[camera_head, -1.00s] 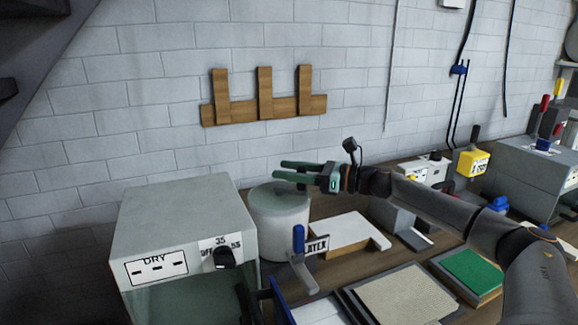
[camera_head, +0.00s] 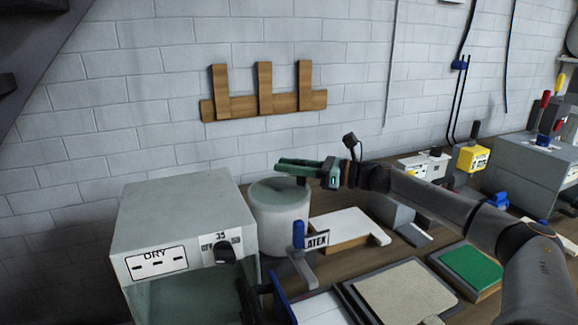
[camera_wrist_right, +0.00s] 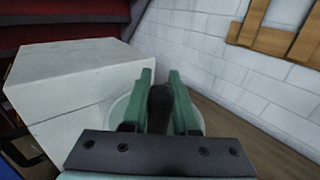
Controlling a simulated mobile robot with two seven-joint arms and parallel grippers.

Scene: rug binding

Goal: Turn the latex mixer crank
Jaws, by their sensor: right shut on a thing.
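The latex mixer is a pale round drum (camera_head: 281,220) between the grey dryer box and a white block, with a LATEX label (camera_head: 317,240) in front. My right gripper (camera_head: 300,165) is above the drum's top. In the right wrist view its two green fingers (camera_wrist_right: 160,100) are closed on a dark upright knob, the crank handle (camera_wrist_right: 160,106). In the head view only a small dark bit of the handle shows under the fingers. The drum's rim shows behind the fingers in the wrist view. My left gripper is not in view.
The grey dryer box (camera_head: 178,225) stands close to the drum's left. A blue-handled tool (camera_head: 299,235) stands in front of the drum. A white block (camera_head: 350,228) lies to the right. A wooden rack (camera_head: 264,106) hangs on the wall behind.

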